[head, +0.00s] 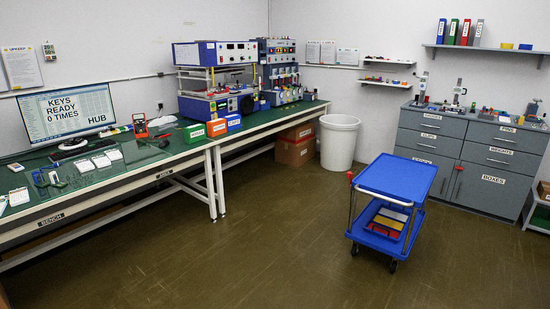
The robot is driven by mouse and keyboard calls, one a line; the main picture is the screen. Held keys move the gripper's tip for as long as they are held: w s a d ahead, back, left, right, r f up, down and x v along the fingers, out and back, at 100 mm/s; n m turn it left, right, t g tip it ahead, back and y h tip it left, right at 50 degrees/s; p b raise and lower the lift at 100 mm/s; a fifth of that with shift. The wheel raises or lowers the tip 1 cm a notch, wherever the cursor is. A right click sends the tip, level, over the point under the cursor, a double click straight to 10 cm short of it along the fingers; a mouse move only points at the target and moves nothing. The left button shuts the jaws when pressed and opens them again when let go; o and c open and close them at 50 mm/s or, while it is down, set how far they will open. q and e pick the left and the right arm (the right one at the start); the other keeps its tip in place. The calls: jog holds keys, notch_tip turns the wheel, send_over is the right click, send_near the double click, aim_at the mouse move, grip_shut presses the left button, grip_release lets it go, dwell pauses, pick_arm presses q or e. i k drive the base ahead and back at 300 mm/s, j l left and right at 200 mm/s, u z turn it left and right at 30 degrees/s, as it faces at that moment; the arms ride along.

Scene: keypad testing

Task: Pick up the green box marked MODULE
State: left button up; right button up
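A small green box (193,133) with a white label stands near the front edge of the long green-topped bench (130,176). It is the leftmost of a row of three boxes; its label is too small to read. An orange-red box (217,128) and a blue box (234,122) stand to its right, close beside it. Neither of my grippers shows in the head view.
A blue cart (397,178) stands on open floor, right of the bench. Stacked instruments (215,80) stand behind the boxes. A red multimeter (140,125) lies left of them. The floor before the bench is clear.

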aim_at(196, 133)
jog(key=i+j, duration=0.3)
jog(key=i, duration=0.2)
jog(key=i+j+u, duration=0.15)
jog(key=i+j, duration=0.15)
jog(key=i, duration=0.2)
jog(key=i+j, duration=0.25)
jog(key=i, duration=0.3)
jog(key=i+j+u, duration=0.1)
jog(key=i+j, duration=0.15)
jog(key=i, duration=0.25)
jog(key=i+j, duration=0.2)
jog(key=i, duration=0.35)
jog(key=i+j+u, duration=0.15)
jog(key=i, duration=0.4)
